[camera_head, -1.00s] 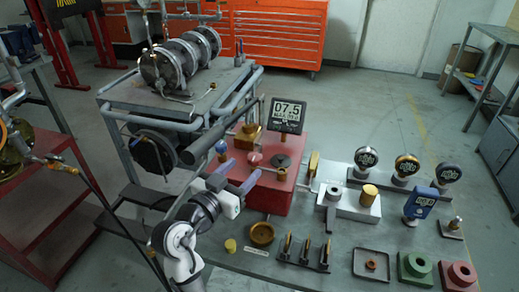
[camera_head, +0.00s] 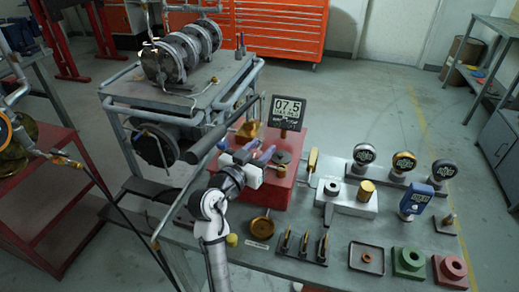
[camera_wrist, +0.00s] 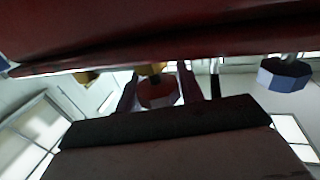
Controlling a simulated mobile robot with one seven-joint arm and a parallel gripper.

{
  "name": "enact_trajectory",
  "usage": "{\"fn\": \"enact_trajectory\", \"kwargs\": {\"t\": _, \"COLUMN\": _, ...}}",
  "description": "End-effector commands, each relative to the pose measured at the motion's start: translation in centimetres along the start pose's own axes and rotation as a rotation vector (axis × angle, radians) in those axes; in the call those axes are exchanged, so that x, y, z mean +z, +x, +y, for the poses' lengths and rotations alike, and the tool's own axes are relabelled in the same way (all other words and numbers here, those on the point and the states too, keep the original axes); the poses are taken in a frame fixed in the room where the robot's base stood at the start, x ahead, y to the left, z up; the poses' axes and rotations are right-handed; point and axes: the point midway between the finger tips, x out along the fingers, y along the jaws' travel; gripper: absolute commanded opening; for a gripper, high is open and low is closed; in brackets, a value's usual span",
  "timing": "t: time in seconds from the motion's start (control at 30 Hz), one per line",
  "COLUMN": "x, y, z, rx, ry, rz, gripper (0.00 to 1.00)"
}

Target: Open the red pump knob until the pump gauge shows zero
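The pump gauge (camera_head: 287,112) stands at the back of the red pump block (camera_head: 273,190) and reads about 07.5. My gripper (camera_head: 261,153) is over the left part of the block, its two purple fingers apart. In the wrist view the small red knob (camera_wrist: 157,93) sits between the fingertips of my gripper (camera_wrist: 156,88), one finger on each side. I cannot tell whether they touch it. In the head view the gripper mostly hides this knob. A blue knob (camera_wrist: 285,76) is to the right in the wrist view, clear of the fingers.
A dark round knob (camera_head: 282,158) is on the block right of my fingers, and a brass valve (camera_head: 246,131) is behind. A yellow-handled lever (camera_head: 312,160) stands at the block's right.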

Motion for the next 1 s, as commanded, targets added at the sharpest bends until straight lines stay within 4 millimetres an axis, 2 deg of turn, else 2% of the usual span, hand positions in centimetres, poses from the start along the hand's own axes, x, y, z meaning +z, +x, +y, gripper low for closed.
{"fn": "enact_trajectory", "kwargs": {"t": 0.03, "x": -0.01, "y": -0.01, "z": 0.00, "rx": 0.000, "ry": 0.000, "rz": 0.000, "gripper": 0.30}}
{"fn": "enact_trajectory", "kwargs": {"t": 0.2, "x": -0.01, "y": -0.02, "z": 0.00, "rx": 0.000, "ry": 0.000, "rz": 0.000, "gripper": 0.10}}
{"fn": "enact_trajectory", "kwargs": {"t": 0.57, "x": -0.10, "y": 0.01, "z": 0.05, "rx": -0.065, "ry": -0.002, "rz": 0.000, "gripper": 0.11}}
{"fn": "enact_trajectory", "kwargs": {"t": 1.0, "x": -0.43, "y": -0.10, "z": -0.43, "rx": -0.372, "ry": -0.002, "rz": -0.003, "gripper": 0.11}}
